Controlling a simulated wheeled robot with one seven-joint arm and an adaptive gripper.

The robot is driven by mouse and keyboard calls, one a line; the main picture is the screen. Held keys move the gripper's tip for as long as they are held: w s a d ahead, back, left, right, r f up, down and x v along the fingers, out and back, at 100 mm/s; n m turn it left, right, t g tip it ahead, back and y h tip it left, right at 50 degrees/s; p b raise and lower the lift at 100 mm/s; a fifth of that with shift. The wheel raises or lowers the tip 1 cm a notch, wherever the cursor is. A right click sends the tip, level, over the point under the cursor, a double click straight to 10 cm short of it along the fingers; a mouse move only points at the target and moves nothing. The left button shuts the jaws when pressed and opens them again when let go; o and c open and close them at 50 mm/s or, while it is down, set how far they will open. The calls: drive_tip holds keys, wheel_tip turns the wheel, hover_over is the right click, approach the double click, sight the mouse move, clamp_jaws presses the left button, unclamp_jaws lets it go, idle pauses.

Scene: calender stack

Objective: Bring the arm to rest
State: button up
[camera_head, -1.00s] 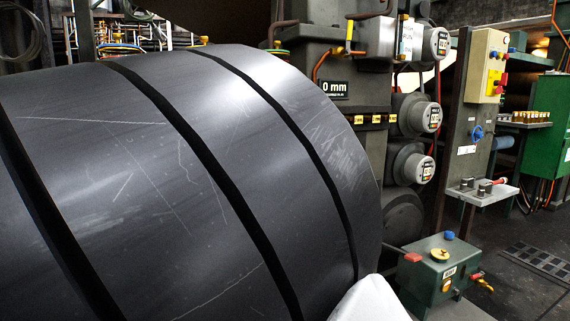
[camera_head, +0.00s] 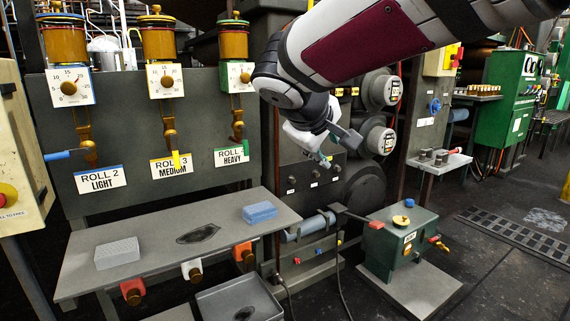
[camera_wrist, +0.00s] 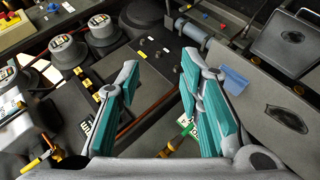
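My gripper (camera_head: 336,150) hangs at the end of my white and maroon arm (camera_head: 365,45), in front of the dark machine housing in the head view. In the wrist view my gripper (camera_wrist: 160,70) shows two teal-padded fingers spread apart with nothing between them. It is clear of the grey bench (camera_head: 150,240) and of the green pump box (camera_head: 400,237), above and between them. Part of the machine front is hidden behind my arm.
A light grey block (camera_head: 117,253) and a blue block (camera_head: 260,212) lie on the bench. Several valve handles and a ROLL 2 LIGHT sign (camera_head: 101,179) are on the panel behind. A metal tray (camera_head: 238,302) sits below the bench. Open floor lies at the right.

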drive_tip(key=s+d+f+m+g, duration=0.3)
drive_tip(key=s+d, duration=0.4)
drive_tip(key=s, duration=0.3)
drive_tip(key=s+d+f+m+g, duration=0.2)
drive_tip(key=s+d+f, duration=0.1)
drive_tip(key=s+d, duration=0.5)
drive_tip(key=s+a+f+m+g+y, duration=0.1)
drive_tip(key=s+f+y, duration=0.15)
drive_tip(key=s, duration=0.55)
drive_tip(key=s+a+f+m+g+y, duration=0.1)
drive_tip(key=s+a+f+m+g, duration=0.15)
drive_tip(key=s, duration=0.55)
drive_tip(key=s+a+f+m+g+y, duration=0.1)
drive_tip(key=s+f, duration=0.3)
drive_tip(key=s, duration=0.4)
wheel_tip(320, 180, up, 37)
drive_tip(key=w+d+n+t+p, duration=0.1)
drive_tip(key=t+p, duration=0.3)
drive_tip(key=p, duration=3.1)
